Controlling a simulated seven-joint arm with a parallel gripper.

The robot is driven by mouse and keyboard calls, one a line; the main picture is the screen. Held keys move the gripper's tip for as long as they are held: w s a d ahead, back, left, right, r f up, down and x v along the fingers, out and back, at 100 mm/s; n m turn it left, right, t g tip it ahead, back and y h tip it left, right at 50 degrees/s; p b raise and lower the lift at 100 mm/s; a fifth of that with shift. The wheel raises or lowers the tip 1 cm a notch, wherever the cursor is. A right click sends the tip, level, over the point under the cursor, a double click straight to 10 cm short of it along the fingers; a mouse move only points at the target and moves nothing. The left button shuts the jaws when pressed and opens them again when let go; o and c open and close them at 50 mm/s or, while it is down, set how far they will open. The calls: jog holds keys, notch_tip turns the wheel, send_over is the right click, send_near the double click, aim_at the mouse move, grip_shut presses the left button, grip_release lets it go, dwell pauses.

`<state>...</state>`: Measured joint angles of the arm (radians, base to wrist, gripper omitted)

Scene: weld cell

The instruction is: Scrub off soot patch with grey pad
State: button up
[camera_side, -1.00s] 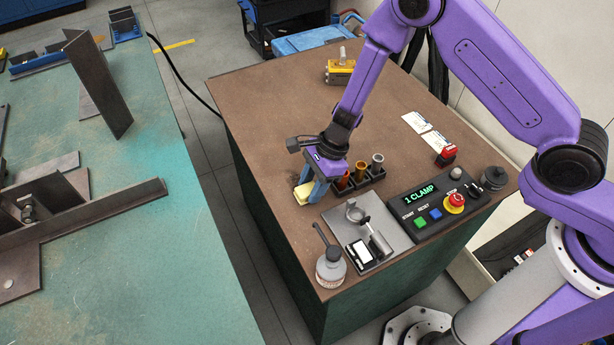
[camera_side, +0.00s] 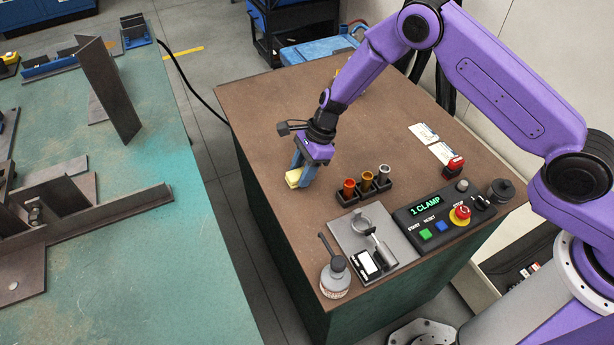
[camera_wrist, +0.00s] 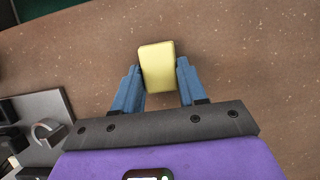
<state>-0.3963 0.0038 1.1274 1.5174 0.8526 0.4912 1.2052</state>
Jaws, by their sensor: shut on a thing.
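My gripper (camera_side: 302,175) has blue fingers and is shut on a pale yellow block (camera_side: 293,179), over the left part of the brown bench top. In the wrist view the yellow block (camera_wrist: 157,67) sits between the two fingertips (camera_wrist: 157,84) and sticks out beyond them. Its underside is hidden, and I cannot tell whether it touches the bench. I cannot make out a grey pad or a soot patch in either view.
A rack with several coloured cups (camera_side: 365,186) stands right of my gripper. A grey fixture plate (camera_side: 350,238), a bottle (camera_side: 335,278) and a control box reading "1 CLAMP" (camera_side: 432,215) are near the front. The bench (camera_side: 262,120) behind is mostly clear.

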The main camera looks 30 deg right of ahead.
jog(key=shift+w, duration=0.85)
jog(key=shift+s+r, duration=0.1)
jog(key=shift+r, duration=3.9)
